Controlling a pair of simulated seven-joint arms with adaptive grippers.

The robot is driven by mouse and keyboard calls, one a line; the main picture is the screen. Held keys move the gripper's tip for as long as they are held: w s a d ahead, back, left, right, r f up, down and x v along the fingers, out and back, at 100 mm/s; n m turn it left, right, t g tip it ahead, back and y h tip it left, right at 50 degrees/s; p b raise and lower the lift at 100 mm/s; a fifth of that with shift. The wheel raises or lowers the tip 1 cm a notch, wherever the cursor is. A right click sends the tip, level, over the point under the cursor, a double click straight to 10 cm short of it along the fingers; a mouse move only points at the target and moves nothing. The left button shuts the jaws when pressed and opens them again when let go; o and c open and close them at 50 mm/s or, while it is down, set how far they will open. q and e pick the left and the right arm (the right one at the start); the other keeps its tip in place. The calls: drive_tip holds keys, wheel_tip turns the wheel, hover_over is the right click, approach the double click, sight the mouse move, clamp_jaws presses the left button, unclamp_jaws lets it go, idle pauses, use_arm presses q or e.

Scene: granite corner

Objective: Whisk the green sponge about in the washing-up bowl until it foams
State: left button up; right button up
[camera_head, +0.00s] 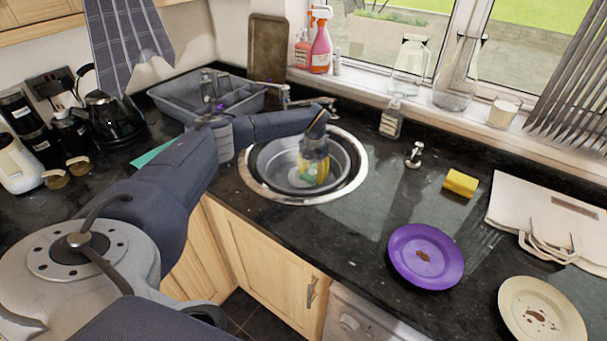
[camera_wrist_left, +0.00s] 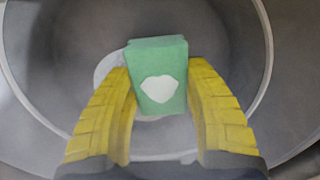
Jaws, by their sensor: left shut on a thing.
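The green sponge (camera_wrist_left: 160,68) is pinched between the two yellow fingers of my left gripper (camera_wrist_left: 162,98) in the left wrist view. A white patch, probably foam, lies on the sponge's face. My left gripper (camera_head: 316,172) also shows in the head view, reaching down into the grey washing-up bowl (camera_head: 272,160). The bowl sits in the round sink, and its wall shows in the wrist view (camera_wrist_left: 35,85). A pale, whitish patch lies on the bowl's bottom behind the sponge. In the head view the fingers mostly hide the sponge. My right gripper is out of view.
A grey dish rack (camera_head: 170,98) stands behind my left arm. A tap (camera_head: 308,101) and soap bottle (camera_head: 391,117) stand behind the sink.

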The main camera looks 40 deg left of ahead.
use_arm(q)
hover_over(294, 186)
idle(2.4)
drive_tip(key=shift+r, duration=0.1)
wheel_tip(294, 186, up, 12)
idle(1.8)
drive_tip(key=shift+r, duration=0.15)
idle(1.4)
drive_tip(key=shift+r, duration=1.95)
